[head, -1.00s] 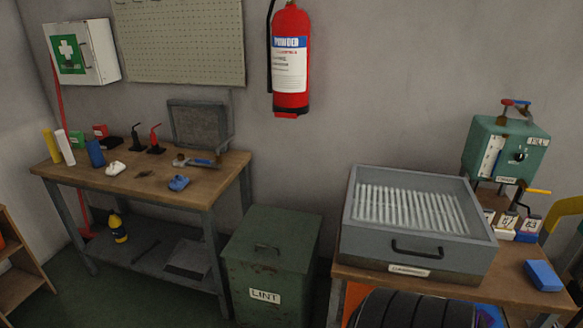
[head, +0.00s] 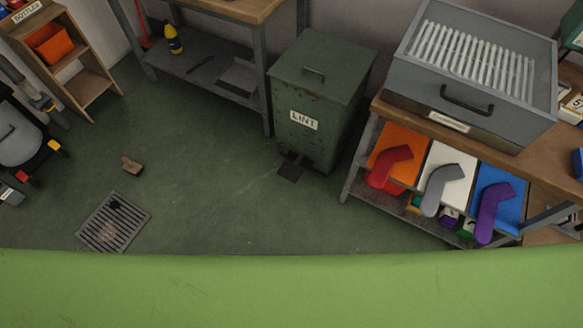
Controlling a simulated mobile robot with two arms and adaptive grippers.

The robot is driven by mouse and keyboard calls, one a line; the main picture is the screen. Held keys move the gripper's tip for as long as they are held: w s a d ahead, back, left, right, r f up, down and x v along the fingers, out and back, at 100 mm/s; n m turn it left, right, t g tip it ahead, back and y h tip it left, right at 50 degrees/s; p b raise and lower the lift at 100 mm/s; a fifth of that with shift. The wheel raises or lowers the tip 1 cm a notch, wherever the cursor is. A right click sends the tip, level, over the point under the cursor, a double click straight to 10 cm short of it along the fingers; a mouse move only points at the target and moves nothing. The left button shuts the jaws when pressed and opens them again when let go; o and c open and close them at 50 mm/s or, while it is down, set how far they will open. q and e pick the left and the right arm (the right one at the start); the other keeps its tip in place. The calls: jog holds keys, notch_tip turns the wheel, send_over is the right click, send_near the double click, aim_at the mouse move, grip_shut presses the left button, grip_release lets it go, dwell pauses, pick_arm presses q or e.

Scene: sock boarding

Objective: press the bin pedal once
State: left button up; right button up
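The bin (head: 317,100) is a dark green metal box with some rust, a "LINT" label and a lid with a small handle on top. The lid is down. A dark flat pedal (head: 289,171) sticks out low at the front of the bin, just above the floor. Nothing rests on the pedal. Neither of my grippers can be made out in view.
A workbench (head: 235,9) stands left of the bin. A wooden bench (head: 480,135) with a grey slatted box (head: 480,70) stands right of it. A floor grate (head: 113,222) and a small brown block (head: 132,165) lie to the left. The floor before the pedal is clear.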

jog(key=shift+w+a, duration=0.2)
jog(key=shift+w, duration=0.05)
